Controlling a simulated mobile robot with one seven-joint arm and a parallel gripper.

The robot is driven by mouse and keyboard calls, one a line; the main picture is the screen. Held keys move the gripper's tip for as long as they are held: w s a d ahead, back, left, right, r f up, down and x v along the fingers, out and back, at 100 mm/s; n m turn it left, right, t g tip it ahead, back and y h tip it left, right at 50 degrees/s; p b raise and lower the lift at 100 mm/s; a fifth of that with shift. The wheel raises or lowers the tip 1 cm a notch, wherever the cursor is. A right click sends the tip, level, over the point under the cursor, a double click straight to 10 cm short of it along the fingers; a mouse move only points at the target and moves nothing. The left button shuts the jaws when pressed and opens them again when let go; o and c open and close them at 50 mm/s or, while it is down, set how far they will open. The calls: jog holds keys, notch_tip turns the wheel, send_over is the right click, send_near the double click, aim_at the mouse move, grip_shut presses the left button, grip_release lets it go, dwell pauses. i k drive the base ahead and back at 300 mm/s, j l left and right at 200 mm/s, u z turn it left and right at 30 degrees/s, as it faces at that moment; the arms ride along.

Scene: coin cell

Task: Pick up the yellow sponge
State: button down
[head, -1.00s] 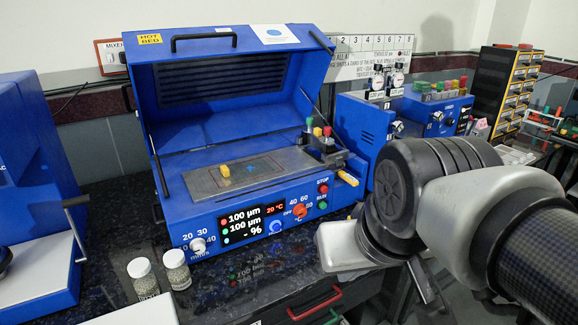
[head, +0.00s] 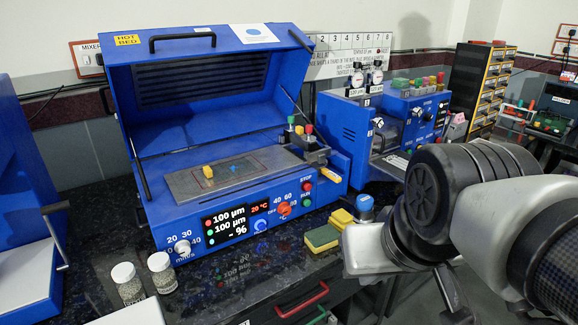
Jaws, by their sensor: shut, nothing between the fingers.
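A yellow sponge (head: 322,235) with a green side lies on the dark bench in the head view, just right of the blue hot bed's front corner. A second yellow piece (head: 341,217) sits right behind it, partly hidden by my arm. I cannot tell whether the two touch. The pale end section of my arm is just to the right of the sponge in the picture. The fingers of my gripper cannot be made out, so its distance from the sponge is not shown.
The blue hot bed machine (head: 160,226) stands open behind the sponge, with a yellow block (head: 208,171) on its plate. A blue-capped item (head: 364,203) stands by the sponges. Two white-lidded jars (head: 161,273) stand at front left. Red-handled drawers (head: 302,299) are below.

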aim_at(323, 238)
jog(key=i+l+u, duration=0.6)
jog(key=l+u, duration=0.15)
jog(key=l, duration=0.15)
jog(key=i+l+u, duration=0.25)
jog(key=k+l, duration=0.1)
